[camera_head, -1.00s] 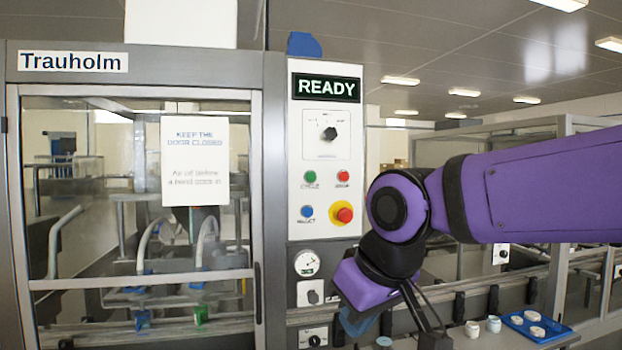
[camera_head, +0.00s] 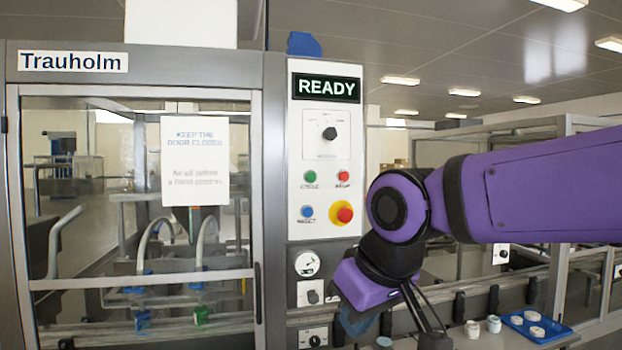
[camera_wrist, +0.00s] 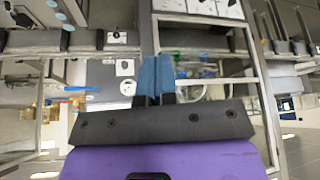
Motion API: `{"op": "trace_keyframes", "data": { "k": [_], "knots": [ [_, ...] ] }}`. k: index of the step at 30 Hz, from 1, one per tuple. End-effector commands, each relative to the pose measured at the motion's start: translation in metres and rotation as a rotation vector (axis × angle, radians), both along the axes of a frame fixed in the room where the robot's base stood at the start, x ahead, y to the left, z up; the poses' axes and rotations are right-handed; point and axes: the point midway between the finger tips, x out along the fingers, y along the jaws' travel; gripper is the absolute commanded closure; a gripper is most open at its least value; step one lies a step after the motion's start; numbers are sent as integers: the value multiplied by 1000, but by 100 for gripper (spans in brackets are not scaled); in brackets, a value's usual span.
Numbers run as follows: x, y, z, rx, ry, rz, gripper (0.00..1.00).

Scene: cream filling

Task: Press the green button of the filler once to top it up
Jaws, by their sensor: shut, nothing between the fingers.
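The green button (camera_head: 309,176) labelled CYCLE sits on the white control panel (camera_head: 300,238) of the Trauholm filler, left of a red button (camera_head: 343,176). The display above (camera_head: 327,88) reads READY. In the head view my arm is bent at the right of the panel, with the wrist low and its tip partly hidden. In the wrist view my gripper (camera_wrist: 156,78) is shut, its two blue fingertips together and empty. It is below and right of the green button, apart from it. I cannot make out the green button in the wrist view.
A blue button (camera_head: 307,212) and a red knob on a yellow ring (camera_head: 342,213) sit under the green button. A black selector (camera_head: 329,133) is above. The glass door (camera_head: 90,240) is closed at left. A blue tray (camera_head: 537,326) with small white pots stands at lower right.

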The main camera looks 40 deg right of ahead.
Motion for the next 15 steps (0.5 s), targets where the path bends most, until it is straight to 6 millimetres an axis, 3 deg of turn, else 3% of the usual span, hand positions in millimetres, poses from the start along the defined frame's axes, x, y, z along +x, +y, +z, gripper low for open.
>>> {"op": "trace_keyframes", "data": {
  "k": [9,15],
  "knots": [
    [5,1,3,25,1,-20,100],
    [38,2,25,208,-3,-159,100]
  ]
}}
